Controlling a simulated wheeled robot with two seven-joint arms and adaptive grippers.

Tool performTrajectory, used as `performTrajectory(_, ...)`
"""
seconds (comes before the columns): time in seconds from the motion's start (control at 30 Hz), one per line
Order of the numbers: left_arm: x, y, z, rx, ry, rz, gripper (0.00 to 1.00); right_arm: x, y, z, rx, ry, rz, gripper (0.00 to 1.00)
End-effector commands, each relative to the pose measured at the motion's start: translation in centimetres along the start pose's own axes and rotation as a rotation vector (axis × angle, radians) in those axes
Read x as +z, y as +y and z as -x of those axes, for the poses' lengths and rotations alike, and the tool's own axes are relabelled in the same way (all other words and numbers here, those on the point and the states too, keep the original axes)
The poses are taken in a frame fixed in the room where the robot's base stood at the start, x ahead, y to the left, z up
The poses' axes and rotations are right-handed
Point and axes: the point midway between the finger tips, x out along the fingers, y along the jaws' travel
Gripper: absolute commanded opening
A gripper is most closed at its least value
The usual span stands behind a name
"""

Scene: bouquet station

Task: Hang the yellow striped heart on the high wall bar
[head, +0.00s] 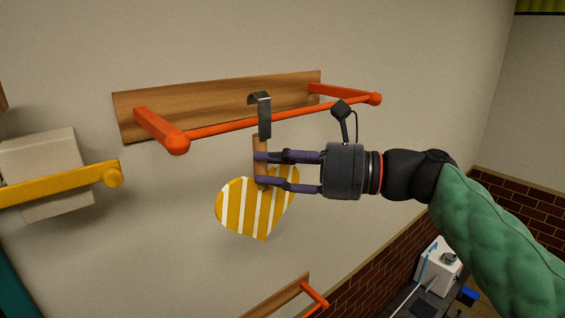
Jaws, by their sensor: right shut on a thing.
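The yellow heart with white stripes (257,212) hangs below a brown handle (260,146) topped by a dark metal hook (265,118). My right gripper (262,169) comes in from the right and is shut on the handle. The high wall bar (225,127) is orange-red, held between two orange arms on a wooden board. The hook overlaps the bar near its middle, with its bend above the bar's line. I cannot tell whether the hook is around the bar or in front of it. My left gripper is not in view.
A yellow bar (60,185) with a rounded end juts out at the left, in front of a pale block (40,153). A lower orange wall bar (314,294) shows at the bottom. A white machine (437,268) stands at the lower right. The high bar is otherwise empty.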

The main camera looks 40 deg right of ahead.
Motion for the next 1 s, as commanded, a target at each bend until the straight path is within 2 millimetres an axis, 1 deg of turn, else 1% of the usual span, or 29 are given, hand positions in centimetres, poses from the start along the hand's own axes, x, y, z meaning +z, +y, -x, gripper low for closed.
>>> performTrajectory(0.27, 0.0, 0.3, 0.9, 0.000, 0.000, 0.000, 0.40, 0.1, -1.2, -1.5, 0.001, 0.000, -0.001, 0.00)
performTrajectory(0.4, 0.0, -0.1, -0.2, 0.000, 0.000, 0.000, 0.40, -1.2, -1.3, -1.6, -0.001, 0.000, 0.000, 0.00)
performTrajectory(0.6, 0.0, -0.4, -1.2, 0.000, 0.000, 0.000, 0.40, -2.5, -1.3, -1.6, -0.001, 0.000, -0.001, 0.00)
performTrajectory(0.8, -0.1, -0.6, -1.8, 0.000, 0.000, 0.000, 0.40, -3.2, -1.3, -1.6, 0.000, 0.001, -0.001, 0.00)
performTrajectory(1.0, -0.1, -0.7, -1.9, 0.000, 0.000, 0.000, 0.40, -3.4, -1.3, -1.6, 0.000, 0.000, 0.000, 0.00)
